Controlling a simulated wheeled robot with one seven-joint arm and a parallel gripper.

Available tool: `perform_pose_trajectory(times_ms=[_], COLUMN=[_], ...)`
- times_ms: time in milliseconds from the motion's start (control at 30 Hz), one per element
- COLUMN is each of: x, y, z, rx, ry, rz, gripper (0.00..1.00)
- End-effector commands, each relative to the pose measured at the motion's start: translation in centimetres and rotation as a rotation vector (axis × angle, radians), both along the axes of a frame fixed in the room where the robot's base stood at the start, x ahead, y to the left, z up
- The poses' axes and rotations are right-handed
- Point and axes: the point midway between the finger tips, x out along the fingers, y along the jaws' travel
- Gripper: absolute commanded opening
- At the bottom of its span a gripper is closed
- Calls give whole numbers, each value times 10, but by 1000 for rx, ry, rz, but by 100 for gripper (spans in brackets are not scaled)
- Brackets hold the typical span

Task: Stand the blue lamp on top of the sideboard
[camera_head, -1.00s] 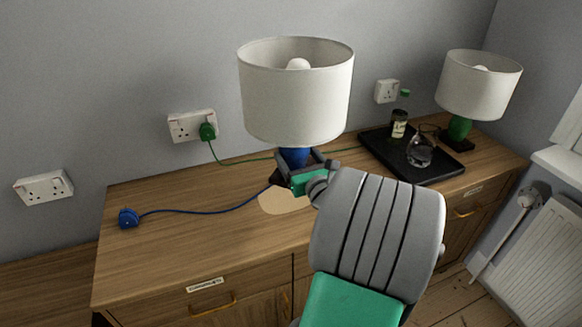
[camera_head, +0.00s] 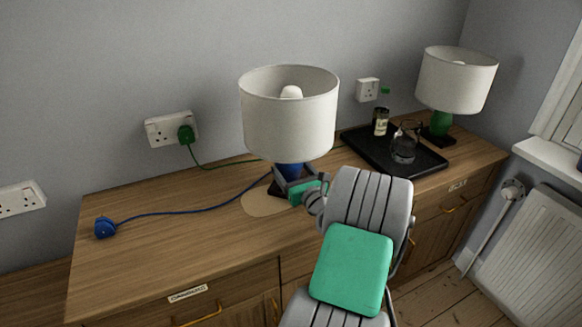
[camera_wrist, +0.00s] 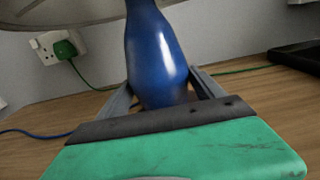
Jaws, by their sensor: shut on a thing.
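The blue lamp (camera_head: 290,115) has a white drum shade and a blue body, and it stands upright over the sideboard (camera_head: 160,240). My gripper (camera_head: 292,178) is shut on its blue body; in the wrist view the fingers close on both sides of the blue body (camera_wrist: 158,60). The lamp's dark base shows partly behind my gripper, at the pale round patch (camera_head: 255,203) on the sideboard top. I cannot tell whether the base touches the top. A blue cord runs left from the lamp to a blue plug (camera_head: 105,228) lying on the sideboard.
A black tray (camera_head: 430,165) holds a small jar (camera_head: 381,121) and a glass jug (camera_head: 404,147). A green lamp (camera_head: 455,80) stands behind it at the right. A green plug (camera_head: 186,134) sits in a wall socket, its cord running behind the blue lamp. The left of the top is mostly clear.

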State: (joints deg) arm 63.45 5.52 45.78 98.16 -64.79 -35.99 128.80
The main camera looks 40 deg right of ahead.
Motion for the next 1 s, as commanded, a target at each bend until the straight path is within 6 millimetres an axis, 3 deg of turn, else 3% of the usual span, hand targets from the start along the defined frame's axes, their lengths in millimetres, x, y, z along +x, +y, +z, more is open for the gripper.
perform_pose_trajectory(times_ms=[167,200,467,767,867,1000], x=[1,0,0,-1,-16,-50], y=[-1,0,0,0,3,12], z=[3,-3,-2,1,-1,-1], rx=[-5,1,1,0,3,4], ry=[-8,1,1,1,2,3], rz=[0,0,0,0,-3,-7], gripper=[4,78,99,99,99,99])
